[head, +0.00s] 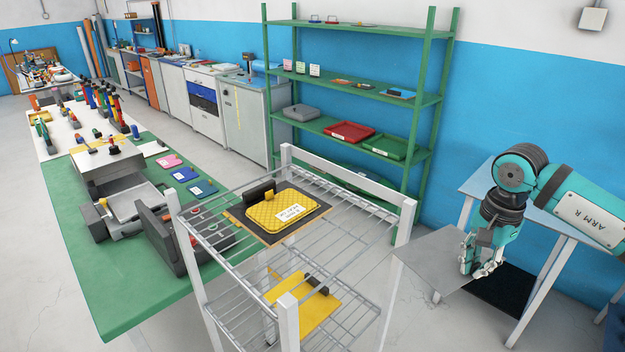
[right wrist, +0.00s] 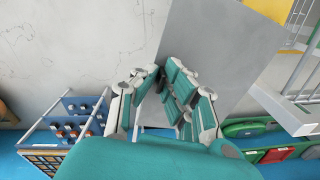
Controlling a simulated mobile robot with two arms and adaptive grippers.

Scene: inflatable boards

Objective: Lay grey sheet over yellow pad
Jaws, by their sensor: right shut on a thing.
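The yellow pad (head: 268,213) has a white label and a quilted surface. It lies on a dark mat with a wooden edge (head: 238,228) on the top shelf of the wire rack. My right gripper (head: 482,266) is at the right, shut on the edge of a flat grey sheet (head: 430,262). The sheet reaches left from the fingers, held in the air to the right of the rack and apart from the pad. In the right wrist view the grey sheet (right wrist: 220,45) extends away from the fingers (right wrist: 165,78). My left gripper is out of view.
The wire rack (head: 291,320) has white posts that rise above its shelves; a second yellow panel (head: 300,306) is on a lower shelf. A blue-grey table (head: 483,185) stands behind my right arm. A green shelf unit (head: 434,120) is at the back, a green workbench (head: 110,285) at the left.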

